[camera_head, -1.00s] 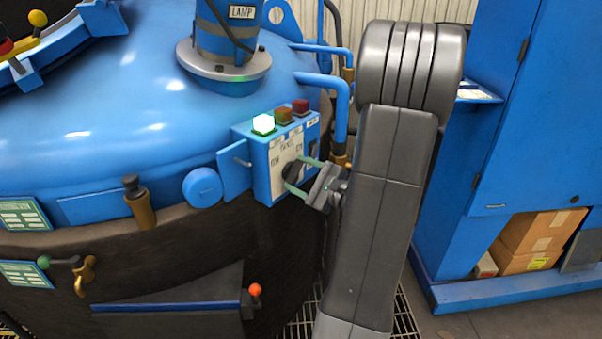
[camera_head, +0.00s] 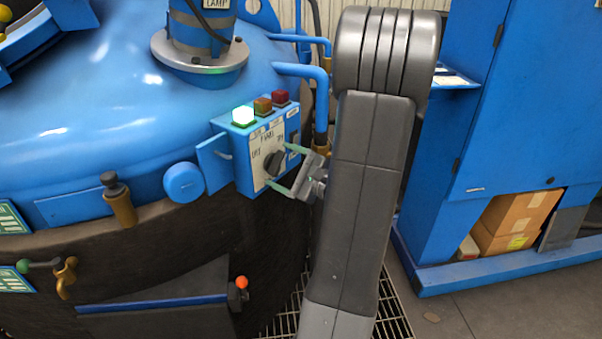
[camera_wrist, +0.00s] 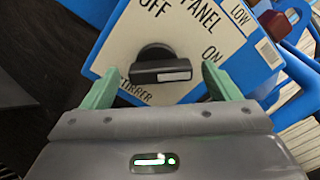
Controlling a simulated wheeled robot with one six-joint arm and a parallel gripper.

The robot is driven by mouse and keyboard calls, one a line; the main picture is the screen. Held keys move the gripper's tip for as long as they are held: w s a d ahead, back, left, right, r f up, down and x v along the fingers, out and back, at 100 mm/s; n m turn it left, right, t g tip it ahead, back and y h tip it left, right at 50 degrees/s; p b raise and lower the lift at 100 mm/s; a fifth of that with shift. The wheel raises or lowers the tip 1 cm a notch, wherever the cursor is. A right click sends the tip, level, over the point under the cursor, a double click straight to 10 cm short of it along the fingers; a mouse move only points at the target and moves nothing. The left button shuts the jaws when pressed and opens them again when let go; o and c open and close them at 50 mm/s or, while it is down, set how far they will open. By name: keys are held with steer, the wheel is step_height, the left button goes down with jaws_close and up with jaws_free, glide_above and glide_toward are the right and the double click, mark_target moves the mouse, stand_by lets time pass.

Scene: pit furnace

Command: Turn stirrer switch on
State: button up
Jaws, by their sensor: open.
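The stirrer switch is a black rotary knob (camera_head: 273,161) on the white face of the blue control panel box (camera_head: 247,183). In the wrist view the knob (camera_wrist: 153,65) sits above the partly hidden word "STIRRER", with "OFF" at upper left and "ON" at right. Its bar lies nearly level in that view, white mark on the right, just below "ON". My gripper (camera_head: 280,167) is open in front of the panel. In the wrist view its green fingertips (camera_wrist: 160,80) stand on either side of the knob, with visible gaps; they seem not to touch it.
A lit green lamp (camera_head: 243,116), an orange lamp (camera_head: 263,104) and a red lamp (camera_head: 281,97) top the box. A blue flap (camera_head: 213,157) sticks out at its left. A blue pipe (camera_head: 321,95) runs close behind. A blue cabinet (camera_head: 520,110) stands at right.

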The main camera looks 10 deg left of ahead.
steer(key=v, duration=1.3)
steer(key=shift+d, duration=0.15)
steer(key=shift+s, duration=0.1)
steer(key=x, duration=1.4)
steer(key=shift+d, duration=0.1)
